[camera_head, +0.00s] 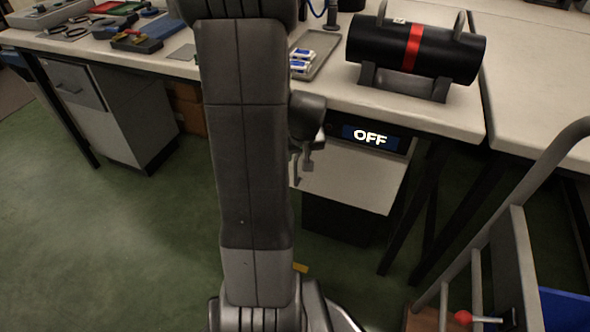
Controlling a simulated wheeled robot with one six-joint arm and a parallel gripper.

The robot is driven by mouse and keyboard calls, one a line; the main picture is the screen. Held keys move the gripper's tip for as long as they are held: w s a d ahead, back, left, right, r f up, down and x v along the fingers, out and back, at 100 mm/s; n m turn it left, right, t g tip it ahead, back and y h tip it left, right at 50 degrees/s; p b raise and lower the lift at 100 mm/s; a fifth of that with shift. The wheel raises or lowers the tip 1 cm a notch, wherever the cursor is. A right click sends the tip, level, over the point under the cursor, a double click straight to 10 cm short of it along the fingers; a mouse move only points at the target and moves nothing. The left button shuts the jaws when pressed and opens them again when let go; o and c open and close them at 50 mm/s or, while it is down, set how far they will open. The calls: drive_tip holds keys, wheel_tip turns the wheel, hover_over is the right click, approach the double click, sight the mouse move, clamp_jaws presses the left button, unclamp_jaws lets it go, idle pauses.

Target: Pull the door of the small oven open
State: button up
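The small oven, a unit under the table's front edge, has a dark panel with a lit "OFF" display (370,136). Its pale door (350,178) is below the display; I cannot tell whether it is fully shut. A dark space or base shows under it. My gripper (303,168) is at the upper left of the door, partly hidden by my arm, which covers the oven's left side. Its small fingers point down close to the door. Whether they are apart or touch a handle is not clear.
A black cylinder with a red band (413,48) rests in a stand on the table above the oven. A grey tray (325,50) with small boxes is beside it. A cart with a curved rail (515,190) stands at right. Green floor (110,250) is clear at left.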

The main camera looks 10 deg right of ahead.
drive_tip(key=b+x, duration=0.3)
drive_tip(key=x, duration=0.7)
drive_tip(key=shift+w+d+f, duration=0.15)
drive_tip(key=shift+w+f, duration=0.15)
drive_tip(key=shift+w, duration=0.05)
clamp_jaws()
